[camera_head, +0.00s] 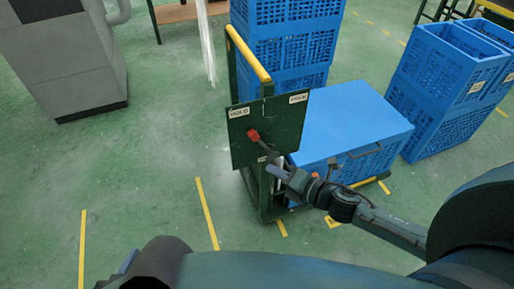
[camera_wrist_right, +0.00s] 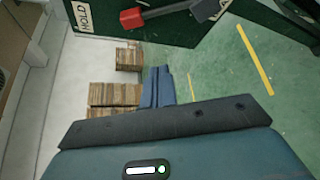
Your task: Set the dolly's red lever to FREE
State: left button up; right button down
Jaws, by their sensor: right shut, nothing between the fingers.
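The dolly's dark green panel (camera_head: 285,122) carries a HOLD label (camera_head: 239,113) at its upper left and a FREE label (camera_head: 298,98) at its upper right. The lever's red knob (camera_head: 253,135) leans to the left, on the HOLD side. In the right wrist view the red knob (camera_wrist_right: 132,18) sits near the HOLD label (camera_wrist_right: 83,17). My right gripper (camera_head: 274,170) is in front of the panel's lower part, below and right of the knob. Its fingers (camera_wrist_right: 158,88) are shut and empty, apart from the knob in the wrist view. My left gripper is not visible.
A blue lidded crate (camera_head: 350,115) is on the dolly, right of the panel, with stacked blue crates (camera_head: 300,45) behind. More blue crates (camera_head: 445,80) stand at the right. A grey cabinet (camera_head: 70,60) is at the upper left. Green floor left of the dolly is clear.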

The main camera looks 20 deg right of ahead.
aim_at(261, 142)
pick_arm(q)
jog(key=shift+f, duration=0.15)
pick_arm(e)
jog(key=w+a, duration=0.1)
jog(key=w, duration=0.8)
jog(key=shift+w+a+f, duration=0.2)
jog(key=shift+f, duration=0.1)
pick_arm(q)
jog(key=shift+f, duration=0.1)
pick_arm(e)
jog(key=shift+d, duration=0.1)
